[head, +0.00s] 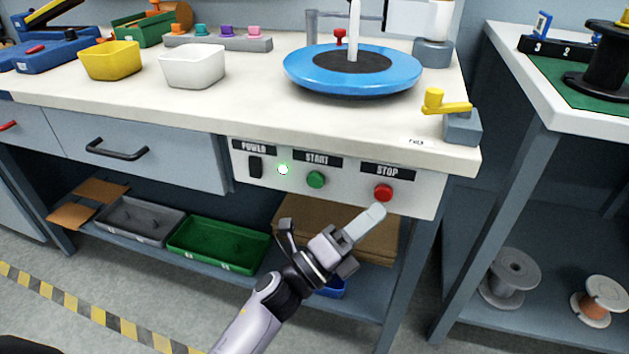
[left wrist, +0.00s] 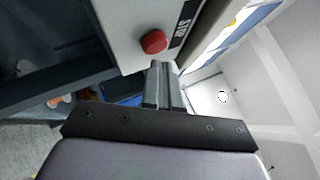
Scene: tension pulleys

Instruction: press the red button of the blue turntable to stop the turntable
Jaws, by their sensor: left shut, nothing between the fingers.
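The blue turntable (head: 353,82) with a dark centre and a white upright post sits on the workbench. The red button (head: 383,193) is on the white control panel (head: 338,188) on the bench front, under a STOP label. It also shows in the left wrist view (left wrist: 153,42), just beyond the fingertips. My left gripper (head: 376,213) is shut and empty, its fingertips just below and in front of the red button in the head view. The wrist view shows the shut fingers (left wrist: 164,72) pointing toward the panel; whether they touch the button I cannot tell. My right gripper is not in view.
The panel also holds a green START button (head: 316,179), a lit green lamp (head: 283,169) and a black power switch (head: 255,167). A yellow crank (head: 446,103) stands at the bench corner.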

